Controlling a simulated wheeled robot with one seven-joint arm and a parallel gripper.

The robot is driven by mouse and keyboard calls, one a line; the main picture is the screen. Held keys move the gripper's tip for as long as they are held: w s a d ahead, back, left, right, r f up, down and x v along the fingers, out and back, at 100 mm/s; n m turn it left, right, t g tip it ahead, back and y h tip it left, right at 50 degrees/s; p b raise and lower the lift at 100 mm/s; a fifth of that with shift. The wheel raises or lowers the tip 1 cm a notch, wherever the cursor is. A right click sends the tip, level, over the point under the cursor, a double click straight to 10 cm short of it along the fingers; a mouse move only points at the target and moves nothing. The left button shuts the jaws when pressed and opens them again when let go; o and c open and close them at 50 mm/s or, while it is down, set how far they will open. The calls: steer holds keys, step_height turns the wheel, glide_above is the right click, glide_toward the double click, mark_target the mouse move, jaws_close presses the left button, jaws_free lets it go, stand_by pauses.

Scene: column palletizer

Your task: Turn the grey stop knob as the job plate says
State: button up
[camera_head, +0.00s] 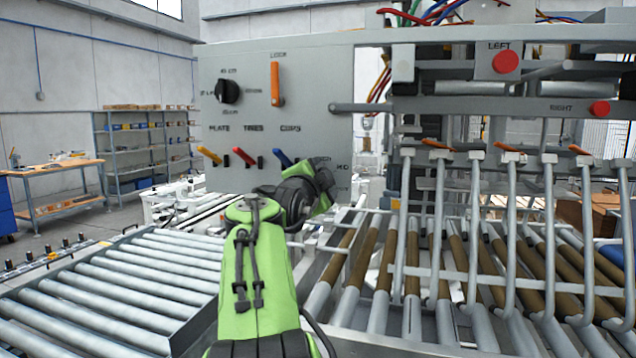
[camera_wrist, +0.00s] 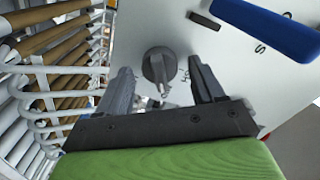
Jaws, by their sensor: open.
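The grey stop knob (camera_wrist: 156,66) is on the light panel in the wrist view. It is a round disc with a raised bar. My gripper (camera_wrist: 160,76) is open, its dark fingers on either side of the knob; whether they touch it I cannot tell. In the head view my gripper (camera_head: 325,187) is at the panel's lower right and hides the knob. Lettering beside it is partly covered. I cannot make out a job plate or its wording.
The grey panel (camera_head: 330,75) also carries a black dial (camera_head: 228,91), an orange lever (camera_head: 275,84), and yellow (camera_head: 209,155), red (camera_head: 244,156) and blue (camera_head: 283,157) levers. The blue lever also shows near the gripper in the wrist view (camera_wrist: 268,28). Roller conveyors (camera_head: 130,290) flank my arm.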

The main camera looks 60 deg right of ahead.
steer(key=s+a+b, duration=0.2)
steer(key=a, duration=1.3)
steer(key=shift+s+a, duration=0.25)
